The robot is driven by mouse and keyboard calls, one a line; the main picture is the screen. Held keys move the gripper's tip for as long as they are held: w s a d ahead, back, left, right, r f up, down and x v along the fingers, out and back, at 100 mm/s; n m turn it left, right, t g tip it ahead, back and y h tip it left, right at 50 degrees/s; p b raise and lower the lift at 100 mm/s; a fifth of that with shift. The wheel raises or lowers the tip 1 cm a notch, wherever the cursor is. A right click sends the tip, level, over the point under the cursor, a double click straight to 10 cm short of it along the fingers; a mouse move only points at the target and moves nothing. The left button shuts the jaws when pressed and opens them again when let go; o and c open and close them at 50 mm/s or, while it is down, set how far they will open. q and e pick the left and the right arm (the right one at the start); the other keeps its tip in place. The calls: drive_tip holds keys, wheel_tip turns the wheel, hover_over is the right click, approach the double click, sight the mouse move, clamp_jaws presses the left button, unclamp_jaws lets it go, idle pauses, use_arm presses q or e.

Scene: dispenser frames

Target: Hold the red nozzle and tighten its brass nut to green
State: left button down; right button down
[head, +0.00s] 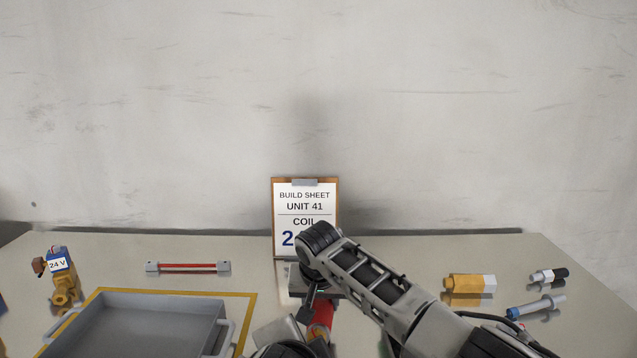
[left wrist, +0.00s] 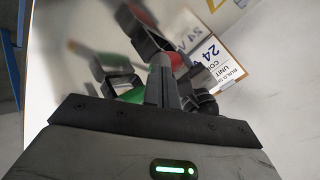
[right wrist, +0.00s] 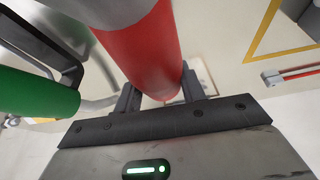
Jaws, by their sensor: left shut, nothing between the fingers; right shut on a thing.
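The red nozzle (right wrist: 158,55) runs between the two fingers of my right gripper (right wrist: 160,93), which is shut on it. In the head view the red nozzle (head: 322,313) stands in front of the build sheet, partly covered by my arms. My left gripper (left wrist: 163,68) is shut with nothing between its fingers. Its tips are close to a red part (left wrist: 175,60) and dark parts; I cannot tell whether they touch. A green cylinder (right wrist: 38,93) shows beside the nozzle, and green (left wrist: 130,95) also shows in the left wrist view. I cannot make out the brass nut clearly.
A clipboard build sheet (head: 304,205) stands behind. A grey tray (head: 150,300) and a brass valve with a 24 V coil (head: 58,270) are at left. A red-barred part (head: 188,267) lies behind the tray.

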use_arm(q)
drive_tip(key=shift+x, duration=0.8)
drive_tip(key=shift+w+d+r, duration=0.1)
drive_tip(key=shift+d+r, duration=0.1)
drive_tip(key=shift+w+a+r, duration=0.15)
drive_tip(key=shift+w+r, duration=0.05)
drive_tip(key=shift+r, duration=0.05)
idle(0.4)
